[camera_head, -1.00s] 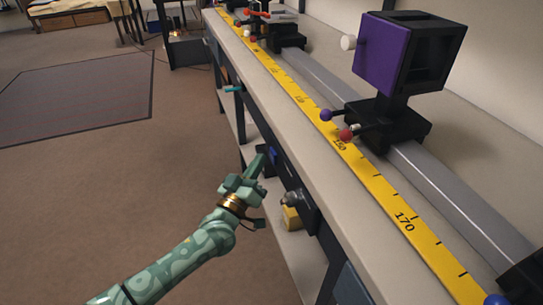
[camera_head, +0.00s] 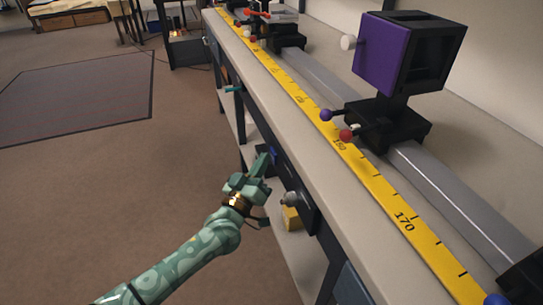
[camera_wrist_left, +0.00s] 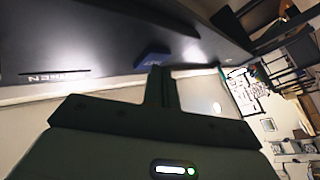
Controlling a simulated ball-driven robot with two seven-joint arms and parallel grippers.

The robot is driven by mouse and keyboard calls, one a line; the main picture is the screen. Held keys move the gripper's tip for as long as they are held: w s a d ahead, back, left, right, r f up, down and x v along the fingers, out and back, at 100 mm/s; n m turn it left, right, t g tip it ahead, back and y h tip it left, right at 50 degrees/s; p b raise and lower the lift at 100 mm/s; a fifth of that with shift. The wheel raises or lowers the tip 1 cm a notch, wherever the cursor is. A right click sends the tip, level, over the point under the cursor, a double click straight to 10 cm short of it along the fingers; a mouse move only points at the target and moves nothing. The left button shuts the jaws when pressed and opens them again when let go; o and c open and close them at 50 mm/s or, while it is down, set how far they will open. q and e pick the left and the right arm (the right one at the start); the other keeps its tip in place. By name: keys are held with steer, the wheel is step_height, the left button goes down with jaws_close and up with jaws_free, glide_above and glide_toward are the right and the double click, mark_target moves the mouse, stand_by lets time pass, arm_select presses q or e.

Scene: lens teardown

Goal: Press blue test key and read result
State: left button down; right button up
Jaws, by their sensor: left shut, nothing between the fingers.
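The blue test key (camera_head: 273,152) is a small blue block on the dark front of the bench, below the bench top. In the left wrist view the blue key (camera_wrist_left: 152,57) stands out from a dark panel (camera_wrist_left: 100,40) with white lettering. My left gripper (camera_head: 265,158) is shut and empty, its tips close beside the key. In the left wrist view the shut fingers (camera_wrist_left: 161,76) reach up to the key's lower right edge. I cannot tell whether they touch it. No readable result shows. My right gripper is not in view.
The bench top (camera_head: 290,118) carries a yellow scale (camera_head: 355,165), a grey rail (camera_head: 440,185) and a purple-faced black box (camera_head: 382,55). A dark fitting with a knob (camera_head: 290,199) and a yellow block (camera_head: 291,217) are close by my gripper.

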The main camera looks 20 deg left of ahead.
arm_select(q)
steer(key=shift+w+d, duration=0.1)
stand_by(0.4)
steer(key=shift+s+a, duration=0.45)
steer(key=shift+a, duration=0.2)
steer(key=shift+p, duration=0.3)
steer(key=s+a, duration=0.1)
steer(key=s+a+p, duration=0.1)
steer(key=a, duration=0.2)
steer(key=shift+s+a, duration=0.1)
steer(key=shift+s, duration=0.3)
stand_by(0.3)
